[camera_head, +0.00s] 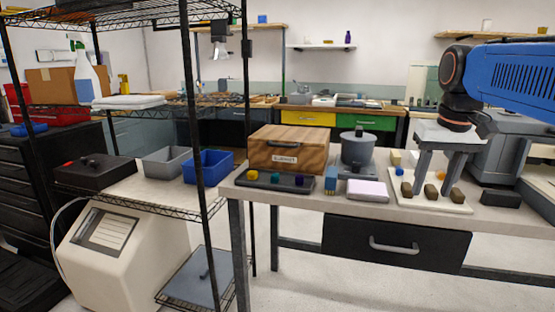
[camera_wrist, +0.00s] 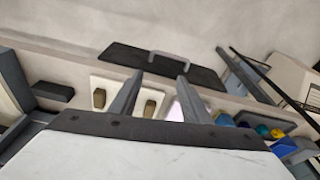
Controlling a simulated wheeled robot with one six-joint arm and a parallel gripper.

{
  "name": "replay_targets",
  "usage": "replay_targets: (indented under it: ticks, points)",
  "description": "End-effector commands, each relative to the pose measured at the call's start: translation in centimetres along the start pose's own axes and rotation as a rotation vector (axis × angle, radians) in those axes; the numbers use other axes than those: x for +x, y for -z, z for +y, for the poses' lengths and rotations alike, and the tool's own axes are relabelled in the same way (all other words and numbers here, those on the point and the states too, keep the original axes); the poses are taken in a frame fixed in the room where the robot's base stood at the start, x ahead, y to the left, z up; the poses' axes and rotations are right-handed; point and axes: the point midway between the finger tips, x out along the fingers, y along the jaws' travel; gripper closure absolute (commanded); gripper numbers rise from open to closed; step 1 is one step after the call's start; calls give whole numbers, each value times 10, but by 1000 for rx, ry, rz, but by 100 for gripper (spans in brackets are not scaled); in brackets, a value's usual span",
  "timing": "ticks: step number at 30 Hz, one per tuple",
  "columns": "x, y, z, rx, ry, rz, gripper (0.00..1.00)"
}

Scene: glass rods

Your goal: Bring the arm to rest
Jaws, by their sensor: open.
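My gripper (camera_head: 433,188) hangs from my blue arm at the right of the head view, fingers pointing down. Its two grey fingers are spread apart with nothing between them. It overlaps a white board (camera_head: 465,207) bearing several small brown pieces (camera_head: 431,191) on the table; I cannot tell the exact height above it. In the wrist view my gripper (camera_wrist: 160,80) is also open and empty. The white board (camera_wrist: 110,84) and brown pieces (camera_wrist: 99,98) show beyond the fingers there.
The table (camera_head: 345,210) also holds a wooden box (camera_head: 288,148), a grey pot (camera_head: 357,150), a dark tray of coloured knobs (camera_head: 290,186), a pale block (camera_head: 368,190) and a dark block (camera_head: 500,198). A wire shelf rack (camera_head: 192,95) stands left. A drawer (camera_head: 395,247) sits below.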

Motion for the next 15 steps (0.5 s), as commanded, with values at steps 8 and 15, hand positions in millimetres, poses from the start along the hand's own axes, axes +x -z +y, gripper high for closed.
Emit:
replay_targets:
  ticks: [8, 15]
  points:
    - [54, -87, -20, -56, 14, 81, 57]
    - [112, -160, -31, -102, 29, 149, 57]
